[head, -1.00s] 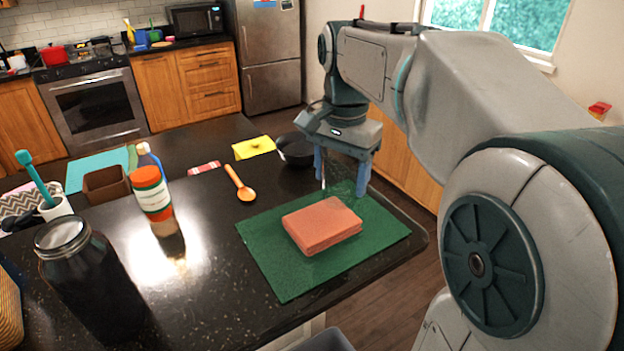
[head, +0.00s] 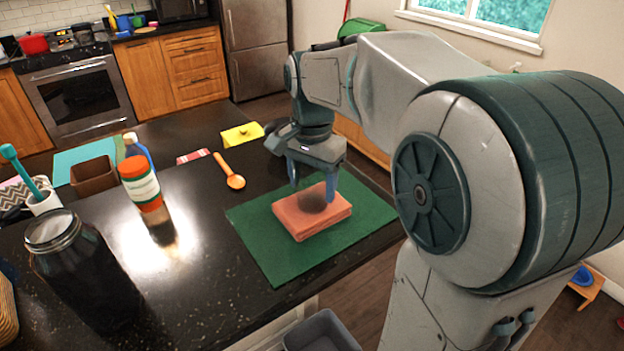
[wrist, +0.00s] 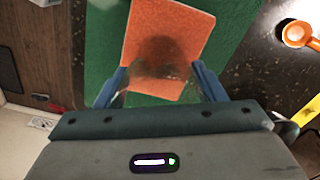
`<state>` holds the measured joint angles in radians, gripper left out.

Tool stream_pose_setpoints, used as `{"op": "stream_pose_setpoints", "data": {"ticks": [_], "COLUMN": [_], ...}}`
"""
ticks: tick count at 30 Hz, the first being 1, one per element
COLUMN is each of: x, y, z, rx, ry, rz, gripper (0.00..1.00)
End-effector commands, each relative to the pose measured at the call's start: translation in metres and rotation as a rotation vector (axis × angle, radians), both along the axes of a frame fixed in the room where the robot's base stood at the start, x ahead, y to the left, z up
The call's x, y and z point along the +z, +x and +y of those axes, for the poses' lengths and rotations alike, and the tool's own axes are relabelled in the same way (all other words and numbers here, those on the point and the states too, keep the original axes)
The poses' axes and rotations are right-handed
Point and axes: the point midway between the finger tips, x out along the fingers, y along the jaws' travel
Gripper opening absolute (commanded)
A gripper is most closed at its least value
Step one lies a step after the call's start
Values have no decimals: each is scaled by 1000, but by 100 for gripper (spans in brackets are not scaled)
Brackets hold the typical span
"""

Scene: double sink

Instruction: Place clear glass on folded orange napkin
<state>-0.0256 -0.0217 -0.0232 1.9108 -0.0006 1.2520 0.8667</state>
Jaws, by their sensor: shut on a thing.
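The folded orange napkin (head: 303,213) lies on a green placemat (head: 258,240) near the counter's edge. It also shows in the wrist view (wrist: 190,28). My gripper (head: 314,190) points down over the napkin's back part. Its blue fingers are shut on the clear glass (wrist: 160,62), which shows only as a faint dark, see-through round shape between the fingertips. In the head view the glass (head: 314,199) appears over the napkin. I cannot tell whether its base touches the napkin.
An orange spoon (head: 232,176), a yellow cloth (head: 242,134) and a white-labelled bottle (head: 140,185) stand or lie left of the placemat. A large dark jar (head: 80,270) is at the front left. The counter between jar and placemat is clear.

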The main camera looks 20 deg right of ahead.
Motion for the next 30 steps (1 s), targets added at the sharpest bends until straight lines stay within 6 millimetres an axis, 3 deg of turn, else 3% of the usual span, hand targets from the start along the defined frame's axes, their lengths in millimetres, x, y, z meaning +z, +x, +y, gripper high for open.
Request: {"op": "stream_pose_setpoints", "data": {"ticks": [1,3,15,30], "x": [-1,0,9,105], "y": [0,0,0,1], "z": [0,0,0,0], "rx": [0,0,0,0], "ry": [0,0,0,0], "rz": [0,0,-1,-3], "gripper": [71,85,85,85]}}
